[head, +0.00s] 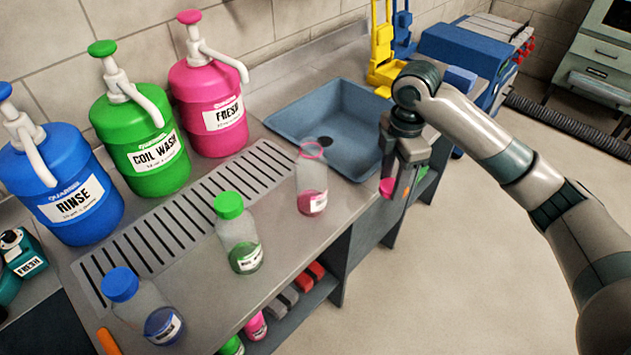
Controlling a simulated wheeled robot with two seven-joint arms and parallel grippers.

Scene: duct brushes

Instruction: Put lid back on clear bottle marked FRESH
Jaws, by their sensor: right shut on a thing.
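The clear bottle with pink liquid (310,180) stands upright on the steel counter, near its front edge and left of the sink. Its top shows a pink ring and looks open, with no cap on it. Its small label is too blurred to read. My right gripper (394,188) points down to the right of the bottle, beyond the counter's front edge, apart from it. It is shut on a small pink lid (387,187), partly hidden by the fingers. My left gripper is out of view.
Clear bottles with a green lid (229,206) and a blue lid (119,285) stand to the left. Large pump jugs, RINSE (65,200), COIL WASH (140,150) and FRESH (210,110), line the wall. A blue sink (290,121) lies behind the bottle.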

